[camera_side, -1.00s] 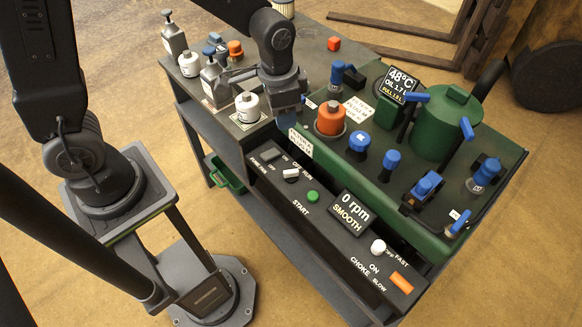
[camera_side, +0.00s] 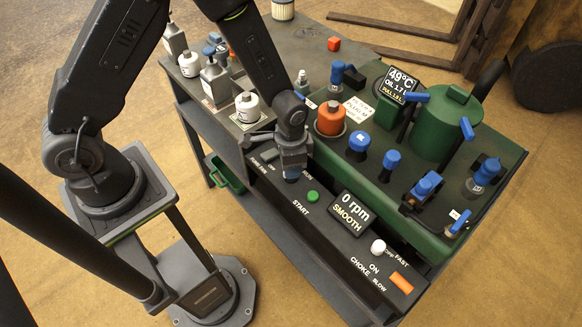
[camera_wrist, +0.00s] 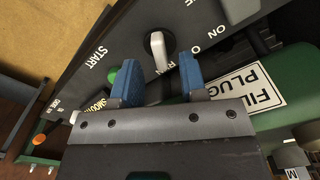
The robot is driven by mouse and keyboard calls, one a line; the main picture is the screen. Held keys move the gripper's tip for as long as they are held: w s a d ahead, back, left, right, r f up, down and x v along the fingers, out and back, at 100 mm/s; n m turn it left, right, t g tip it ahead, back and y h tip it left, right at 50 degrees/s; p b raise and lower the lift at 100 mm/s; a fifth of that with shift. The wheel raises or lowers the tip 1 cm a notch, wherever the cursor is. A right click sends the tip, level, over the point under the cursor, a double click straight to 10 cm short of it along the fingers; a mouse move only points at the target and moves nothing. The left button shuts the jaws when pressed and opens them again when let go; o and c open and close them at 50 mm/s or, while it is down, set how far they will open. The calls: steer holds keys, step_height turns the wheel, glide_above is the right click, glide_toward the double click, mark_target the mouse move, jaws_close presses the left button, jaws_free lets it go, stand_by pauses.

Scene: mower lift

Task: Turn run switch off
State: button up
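The run switch is a white lever knob (camera_wrist: 157,47) on a dark round base in the black control panel, seen in the wrist view beside the printed word RUN. In the side view my gripper hides it. My gripper (camera_wrist: 160,72) has two blue fingertips spread apart with nothing between them. In the wrist view the knob stands just beyond the gap between the tips, and I see no contact. In the side view my gripper (camera_side: 291,175) points down over the switch end of the panel. I cannot tell its exact height.
The green START button (camera_side: 312,196) is close beside the gripper, and shows near the left fingertip (camera_wrist: 122,72). The rpm display (camera_side: 349,213) reads 0 rpm, SMOOTH. The green engine block (camera_side: 431,233) with blue-handled parts rises beside the panel. Bottles (camera_side: 248,106) stand behind.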

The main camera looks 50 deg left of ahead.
steer(key=shift+f, duration=1.1)
jaws_close()
